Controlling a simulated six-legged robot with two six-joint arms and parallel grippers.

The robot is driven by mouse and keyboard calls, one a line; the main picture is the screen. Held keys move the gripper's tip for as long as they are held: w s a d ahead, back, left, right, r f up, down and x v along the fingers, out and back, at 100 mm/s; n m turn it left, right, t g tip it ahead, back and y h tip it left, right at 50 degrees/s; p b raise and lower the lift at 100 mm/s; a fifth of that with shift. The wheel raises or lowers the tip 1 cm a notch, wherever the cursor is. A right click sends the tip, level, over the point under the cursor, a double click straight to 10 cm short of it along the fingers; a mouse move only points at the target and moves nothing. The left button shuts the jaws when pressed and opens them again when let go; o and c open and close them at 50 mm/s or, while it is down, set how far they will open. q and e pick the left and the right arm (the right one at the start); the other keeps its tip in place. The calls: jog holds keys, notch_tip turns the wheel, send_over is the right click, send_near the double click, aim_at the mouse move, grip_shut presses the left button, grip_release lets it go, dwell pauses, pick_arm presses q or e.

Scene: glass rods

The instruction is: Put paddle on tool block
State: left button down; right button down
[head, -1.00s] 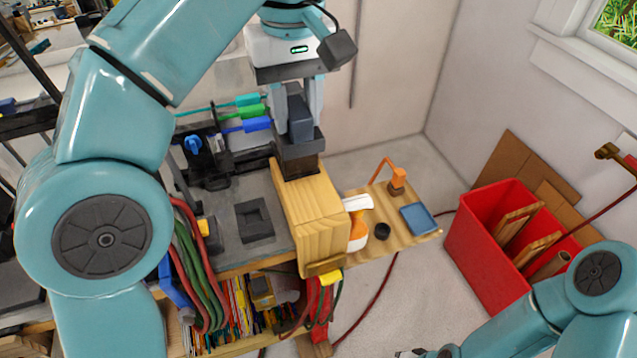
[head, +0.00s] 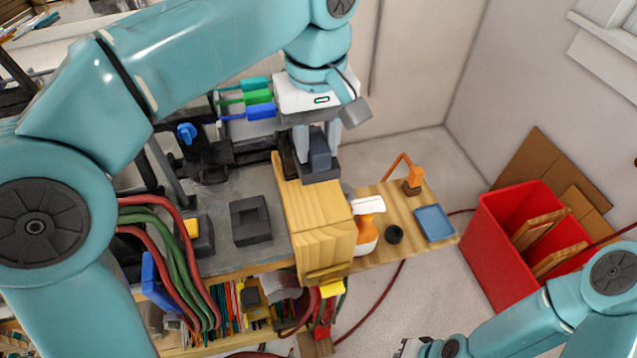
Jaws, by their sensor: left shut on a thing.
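My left gripper (head: 318,150) is shut on a dark grey piece (head: 319,147), which I take for the paddle. It holds the piece upright over the back of a large pale wooden block (head: 315,215). I cannot tell whether the piece touches the wood. A dark grey block with a square recess (head: 250,220) lies on the grey bench top, left of the wooden block; it may be the tool block. My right gripper (head: 412,347) only partly shows at the bottom edge, and its jaws are unclear.
Teal, green and blue handled rods (head: 258,97) sit behind on the bench. A red bin (head: 490,265) stands farther right.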

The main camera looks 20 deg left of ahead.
aim_at(315, 142)
pick_arm(q)
jog(key=f, duration=0.2)
jog(key=s+f, duration=0.1)
jog(key=shift+s+a+f, duration=0.1)
jog(key=shift+a+f, duration=0.05)
jog(key=shift+a, duration=0.2)
jog(key=f, duration=0.3)
jog(key=w+f, duration=0.1)
jog(key=shift+d+f, duration=0.25)
jog(key=shift+s+a+f, duration=0.1)
jog(key=shift+s+f, duration=0.1)
jog(key=shift+s, duration=0.15)
jog(key=shift+d, duration=0.25)
jog(key=c, duration=1.2)
grip_release()
jog(key=shift+w+f, duration=0.15)
jog(key=shift+w, duration=0.1)
jog(key=o, duration=0.4)
jog(key=shift+a, duration=0.15)
jog(key=shift+o, duration=0.2)
jog(key=shift+s, duration=0.2)
jog(key=shift+w+r, duration=0.15)
jog(key=shift+r, duration=0.15)
notch_tip(315, 142, up, 11)
jog(key=shift+f+p, duration=0.1)
jog(key=shift+p, duration=0.45)
jog(key=shift+r, duration=0.5)
pick_arm(e)
jog(key=shift+s+r, duration=0.45)
jog(key=shift+r, duration=0.1)
